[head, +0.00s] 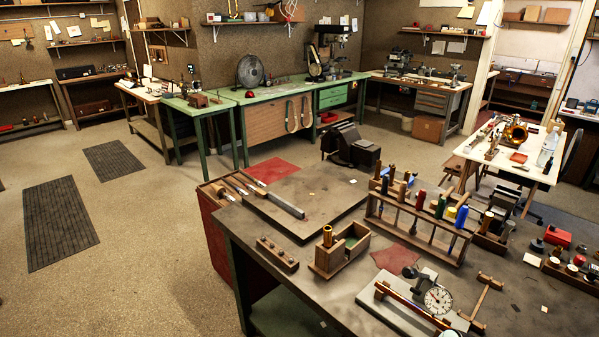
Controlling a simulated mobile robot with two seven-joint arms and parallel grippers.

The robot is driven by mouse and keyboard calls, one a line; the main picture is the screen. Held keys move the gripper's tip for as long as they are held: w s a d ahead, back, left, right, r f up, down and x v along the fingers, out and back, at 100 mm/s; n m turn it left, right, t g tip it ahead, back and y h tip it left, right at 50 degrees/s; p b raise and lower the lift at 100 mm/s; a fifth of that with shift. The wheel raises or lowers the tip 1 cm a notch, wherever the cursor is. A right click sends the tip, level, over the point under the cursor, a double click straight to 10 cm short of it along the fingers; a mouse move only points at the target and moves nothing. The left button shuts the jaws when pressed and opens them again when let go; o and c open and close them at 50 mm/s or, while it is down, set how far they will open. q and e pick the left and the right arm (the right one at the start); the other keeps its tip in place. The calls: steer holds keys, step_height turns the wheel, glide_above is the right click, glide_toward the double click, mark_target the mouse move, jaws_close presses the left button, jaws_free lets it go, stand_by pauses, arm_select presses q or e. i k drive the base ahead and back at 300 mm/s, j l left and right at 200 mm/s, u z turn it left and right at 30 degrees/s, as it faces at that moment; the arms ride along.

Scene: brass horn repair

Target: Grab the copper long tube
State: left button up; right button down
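A long, thin copper-brown tube (408,303) lies at a slant on a pale grey plate (372,301) at the front of the near workbench. Its right end is close to a dial gauge (437,300) on a dark stand. A short brass-coloured tube (327,236) stands upright at the wooden box beside the plate's far left. Neither of my grippers is in view.
The near workbench (262,235) carries a wooden rack (415,228) with coloured handles, a wooden box (343,252), a drilled block (277,254), files and a black vise (350,147). A wooden T-shaped tool (481,303) lies right of the gauge.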

mark_target(418, 309)
steer(key=z, duration=0.45)
steer(key=j+z, duration=0.15)
steer(key=z, duration=0.25)
steer(key=i+z, duration=0.1)
steer(key=z, duration=0.35)
steer(key=j+z, duration=0.15)
steer(key=z, duration=0.25)
